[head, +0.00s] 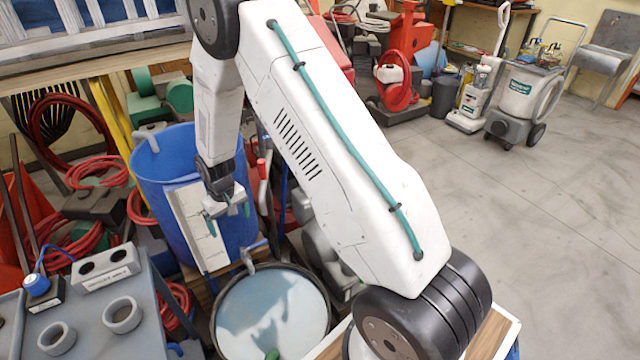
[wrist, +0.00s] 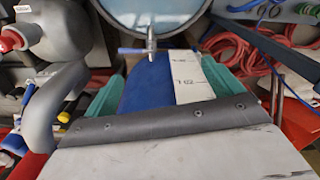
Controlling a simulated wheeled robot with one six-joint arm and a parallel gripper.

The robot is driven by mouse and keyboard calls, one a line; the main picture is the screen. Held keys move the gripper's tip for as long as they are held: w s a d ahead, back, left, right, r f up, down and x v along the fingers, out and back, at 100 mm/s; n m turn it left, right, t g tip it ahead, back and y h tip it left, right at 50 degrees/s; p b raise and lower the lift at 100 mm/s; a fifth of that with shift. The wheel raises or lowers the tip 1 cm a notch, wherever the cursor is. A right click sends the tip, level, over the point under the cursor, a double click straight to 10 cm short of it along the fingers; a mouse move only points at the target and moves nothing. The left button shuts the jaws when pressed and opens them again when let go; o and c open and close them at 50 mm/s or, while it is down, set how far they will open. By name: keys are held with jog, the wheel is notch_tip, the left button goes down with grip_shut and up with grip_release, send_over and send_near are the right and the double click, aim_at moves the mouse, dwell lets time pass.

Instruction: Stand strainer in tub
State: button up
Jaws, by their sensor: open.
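I cannot make out a strainer in either view. A round, dark-rimmed tub (head: 325,335) with pale blue inside stands on the floor at lower centre of the head view. Its rim also shows at the top of the wrist view (wrist: 196,24). A small green thing (head: 272,354) shows at its near side; I cannot tell what it is. A tall blue barrel (head: 165,165) with a white panel stands behind and left of it. My gripper (head: 228,214) hangs in front of this barrel with its teal fingers apart. In the wrist view the gripper (wrist: 160,82) is empty.
A grey tap (head: 248,262) with a blue lever juts from the barrel over the round tub. A grey bench (head: 100,342) with ring holders (head: 122,315) and a two-hole block (head: 105,268) stands at lower left. Red hoses (head: 100,170) crowd the left; open floor (head: 540,210) lies right.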

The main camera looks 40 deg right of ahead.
jog(key=s+r, duration=0.5)
jog(key=r, duration=0.4)
jog(key=s+r, duration=0.5)
jog(key=r, duration=0.5)
jog(key=s+r, duration=0.5)
jog(key=r, duration=0.4)
jog(key=s+r, duration=0.4)
jog(key=s, duration=0.7)
jog(key=s+r, duration=0.4)
jog(key=s, duration=0.8)
jog(key=shift+d+t, duration=0.3)
jog(key=shift+d, duration=0.15)
